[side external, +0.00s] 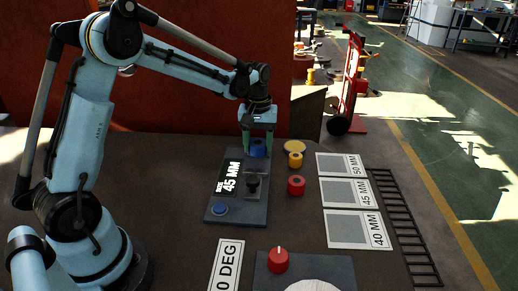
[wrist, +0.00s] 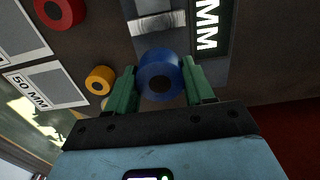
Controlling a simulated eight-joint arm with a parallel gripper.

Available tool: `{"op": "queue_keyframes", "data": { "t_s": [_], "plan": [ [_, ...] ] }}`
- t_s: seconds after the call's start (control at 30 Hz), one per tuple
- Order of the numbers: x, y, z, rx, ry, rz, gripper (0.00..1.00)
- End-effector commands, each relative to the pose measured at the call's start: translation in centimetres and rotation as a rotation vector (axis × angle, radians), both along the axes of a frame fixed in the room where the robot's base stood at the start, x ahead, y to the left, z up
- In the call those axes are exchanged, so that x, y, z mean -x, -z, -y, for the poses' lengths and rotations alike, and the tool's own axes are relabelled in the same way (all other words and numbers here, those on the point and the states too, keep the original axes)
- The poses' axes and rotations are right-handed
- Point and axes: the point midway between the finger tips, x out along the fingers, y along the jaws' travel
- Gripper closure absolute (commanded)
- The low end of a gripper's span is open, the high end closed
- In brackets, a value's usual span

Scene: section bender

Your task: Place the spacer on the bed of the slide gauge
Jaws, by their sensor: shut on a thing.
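A blue spacer (side external: 258,148), a short cylinder with a dark centre hole, is held between the green fingers of my gripper (side external: 258,151). In the wrist view the blue spacer (wrist: 160,72) sits between the two fingertips (wrist: 161,84), hole facing the camera. My gripper is shut on it. The spacer is over the far end of the gauge bed. I cannot tell whether it touches the bed.
A yellow spacer (side external: 295,160) and a red spacer (side external: 296,185) stand right of the gauge, near a flat yellow disc (side external: 294,146). Cards marked 50, 45 and 40 MM (side external: 346,193) lie further right, beside a black rack (side external: 405,225). A red knob (side external: 278,260) is in front.

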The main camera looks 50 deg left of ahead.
Motion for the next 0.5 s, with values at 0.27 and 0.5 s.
{"op": "queue_keyframes", "data": {
  "t_s": [0.27, 0.5],
  "plan": [
    [-0.2, 2.3, -0.7, 0.000, 0.001, 0.000, 0.85],
    [-0.2, 4.4, -0.6, 0.000, 0.001, 0.000, 0.85]
  ]
}}
